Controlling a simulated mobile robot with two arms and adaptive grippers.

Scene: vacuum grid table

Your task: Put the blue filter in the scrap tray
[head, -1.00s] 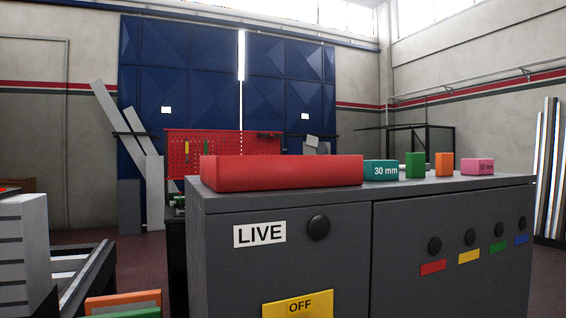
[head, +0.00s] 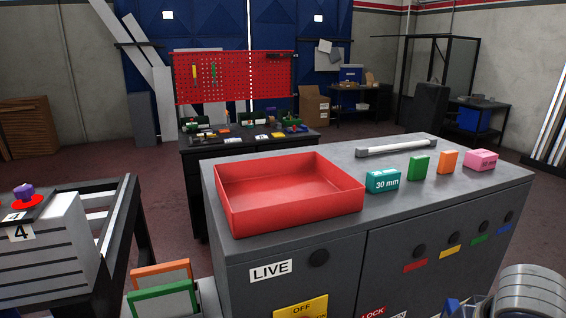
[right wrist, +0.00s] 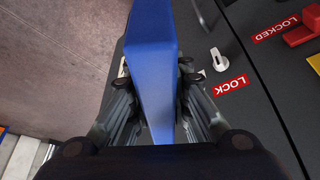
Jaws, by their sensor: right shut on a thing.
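The blue filter (right wrist: 150,45) is a flat blue slab in the right wrist view. My right gripper (right wrist: 156,82) is shut on it, one finger on each side. The held filter is in front of the dark cabinet's face. In the head view, my right arm shows at the bottom right corner, with a bit of blue (head: 452,304) beside it, mostly cut off. The red scrap tray (head: 300,213) is open and empty on the left part of the cabinet top, up and left of my right arm. My left gripper is not in view.
On the cabinet top (head: 400,208), right of the tray, are a teal 30 mm block (head: 383,181), a green block (head: 418,167), an orange block (head: 447,161), a pink block (head: 480,160) and a grey bar (head: 396,146). Orange and green panels (head: 163,298) stand at lower left.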

